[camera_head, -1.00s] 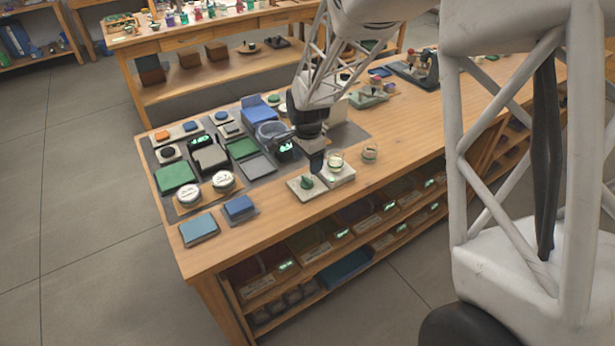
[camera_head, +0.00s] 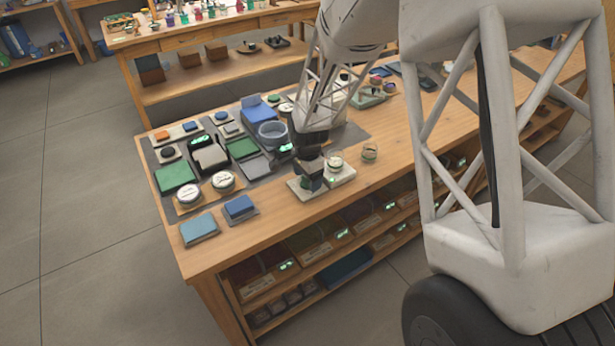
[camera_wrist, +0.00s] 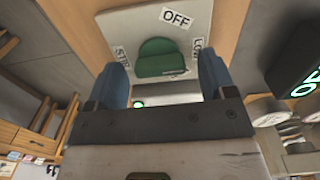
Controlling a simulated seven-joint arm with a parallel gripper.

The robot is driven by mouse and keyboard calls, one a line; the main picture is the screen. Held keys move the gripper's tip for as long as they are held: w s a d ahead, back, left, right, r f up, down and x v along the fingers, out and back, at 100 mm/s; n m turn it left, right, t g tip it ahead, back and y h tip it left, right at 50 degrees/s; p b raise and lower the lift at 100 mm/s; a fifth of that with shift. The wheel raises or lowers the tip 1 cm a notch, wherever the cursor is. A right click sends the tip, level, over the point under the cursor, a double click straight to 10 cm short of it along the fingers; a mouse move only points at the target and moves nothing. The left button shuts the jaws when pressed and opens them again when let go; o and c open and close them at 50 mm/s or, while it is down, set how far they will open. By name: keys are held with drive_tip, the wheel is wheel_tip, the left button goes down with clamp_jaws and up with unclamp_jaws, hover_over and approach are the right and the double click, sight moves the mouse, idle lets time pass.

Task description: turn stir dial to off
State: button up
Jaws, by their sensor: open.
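The stir dial (camera_wrist: 160,60) is a green knob on a pale plate (camera_wrist: 133,22) in the wrist view. An OFF label (camera_wrist: 176,18) is on the plate, with partly covered labels at the dial's left and right. Which label the dial points to is unclear. My gripper (camera_wrist: 163,66) is open, its blue fingers on either side of the dial with gaps; contact is not visible. In the head view my gripper (camera_head: 312,178) is low over the plate near the table's front edge and hides most of the dial.
Blue blocks (camera_head: 239,208) and round white-topped gauges (camera_head: 223,181) lie to the left.

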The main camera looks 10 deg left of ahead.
drive_tip(key=c, duration=0.9)
drive_tip(key=shift+c, duration=0.2)
drive_tip(key=shift+n, duration=0.5)
drive_tip(key=n, duration=1)
drive_tip(key=shift+n, duration=0.4)
drive_tip(key=o, duration=0.9)
